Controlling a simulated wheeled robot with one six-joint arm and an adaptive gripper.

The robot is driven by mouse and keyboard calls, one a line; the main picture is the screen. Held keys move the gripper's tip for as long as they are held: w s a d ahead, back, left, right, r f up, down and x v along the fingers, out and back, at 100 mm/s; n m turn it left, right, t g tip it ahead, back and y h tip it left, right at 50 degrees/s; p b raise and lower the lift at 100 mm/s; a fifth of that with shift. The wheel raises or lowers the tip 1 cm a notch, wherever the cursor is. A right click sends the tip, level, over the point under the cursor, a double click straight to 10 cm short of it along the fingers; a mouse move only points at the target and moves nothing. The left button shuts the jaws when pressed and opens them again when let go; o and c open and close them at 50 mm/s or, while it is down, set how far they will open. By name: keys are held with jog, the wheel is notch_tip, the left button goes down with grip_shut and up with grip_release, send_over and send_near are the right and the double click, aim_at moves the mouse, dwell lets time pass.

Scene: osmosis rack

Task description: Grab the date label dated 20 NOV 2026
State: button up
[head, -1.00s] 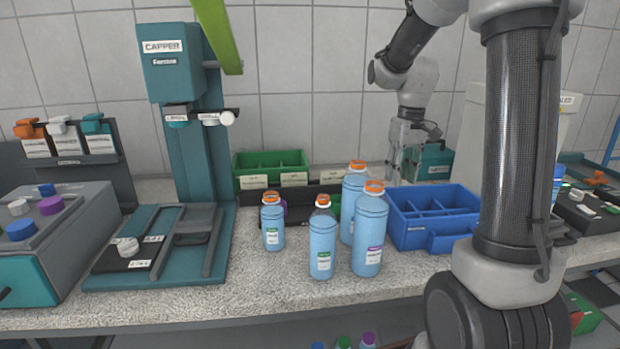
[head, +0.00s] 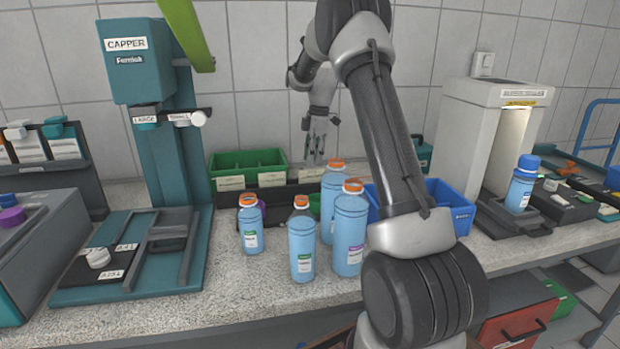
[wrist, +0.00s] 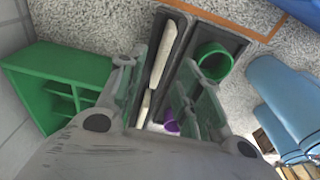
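Small white label cards (head: 231,184) stand in a row in a dark holder in front of the green bin, with others at the middle (head: 271,179) and right (head: 308,175). Their print is too small to read, so I cannot tell which is 20 NOV 2026. In the wrist view, white card edges (wrist: 164,58) stand in a dark slotted holder (wrist: 203,40), seen from above. My gripper (head: 318,155) hangs pointing down above the right part of the holder. It is open (wrist: 162,100), with the card edges showing between its fingers and no visible grip on them.
The green bin (head: 248,161) is behind the holder. Several orange-capped blue bottles (head: 301,240) stand in front, close to my arm. A blue bin (head: 448,205) is right, the capper (head: 180,130) left. A green ring (wrist: 213,60) and purple item (wrist: 171,127) sit in the holder.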

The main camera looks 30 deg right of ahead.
aim_at(312, 172)
jog(key=f, duration=0.5)
jog(key=shift+a+f, duration=0.25)
jog(key=shift+f, duration=0.05)
jog(key=shift+f, duration=0.15)
grip_shut()
